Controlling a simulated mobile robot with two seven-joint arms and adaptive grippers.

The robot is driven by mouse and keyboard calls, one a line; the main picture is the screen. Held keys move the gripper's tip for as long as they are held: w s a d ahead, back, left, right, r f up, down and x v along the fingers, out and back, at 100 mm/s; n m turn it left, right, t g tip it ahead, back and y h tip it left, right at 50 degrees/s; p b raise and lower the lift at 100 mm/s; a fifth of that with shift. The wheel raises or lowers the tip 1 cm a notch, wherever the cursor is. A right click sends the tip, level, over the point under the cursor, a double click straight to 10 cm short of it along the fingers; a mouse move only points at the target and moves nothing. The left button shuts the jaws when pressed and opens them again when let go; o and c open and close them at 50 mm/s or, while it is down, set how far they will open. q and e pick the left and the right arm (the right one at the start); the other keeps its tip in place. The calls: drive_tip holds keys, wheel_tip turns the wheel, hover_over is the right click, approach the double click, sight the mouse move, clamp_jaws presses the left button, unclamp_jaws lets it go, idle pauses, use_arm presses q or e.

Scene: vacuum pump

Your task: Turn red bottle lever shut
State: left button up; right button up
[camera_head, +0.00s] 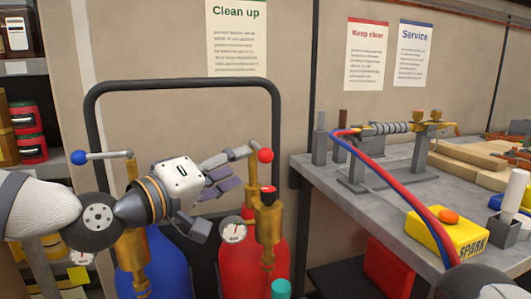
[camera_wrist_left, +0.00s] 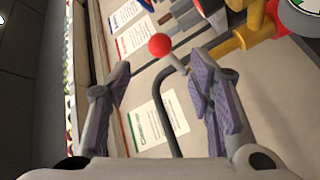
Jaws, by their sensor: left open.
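The red bottle (camera_head: 233,262) stands at the lower middle of the head view, with a brass valve (camera_head: 267,222) and a round gauge on top. Its lever ends in a red ball (camera_head: 265,155). My left gripper (camera_head: 238,168) is open, its fingers pointing right, with the ball just by the upper fingertip. In the left wrist view the red ball (camera_wrist_left: 160,45) and its pale rod lie in the gap between the open fingers (camera_wrist_left: 160,78), nearer the right finger. I cannot tell whether they touch. My right gripper is not in view.
A blue bottle (camera_head: 160,263) with a blue-balled lever (camera_head: 78,157) stands left of the red one, below my left wrist. A black hoop-shaped rail (camera_head: 185,84) rises behind. A grey workbench (camera_head: 400,205) with hoses and a yellow box (camera_head: 447,236) is at right.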

sight(260, 156)
use_arm(q)
drive_tip(key=x, duration=0.9)
drive_tip(key=shift+w+d+f+b, duration=0.1)
drive_tip(key=shift+d+f+b, duration=0.05)
drive_tip(key=shift+d+b, duration=0.25)
drive_tip(key=shift+a, duration=0.1)
drive_tip(key=shift+c, duration=0.4)
clamp_jaws()
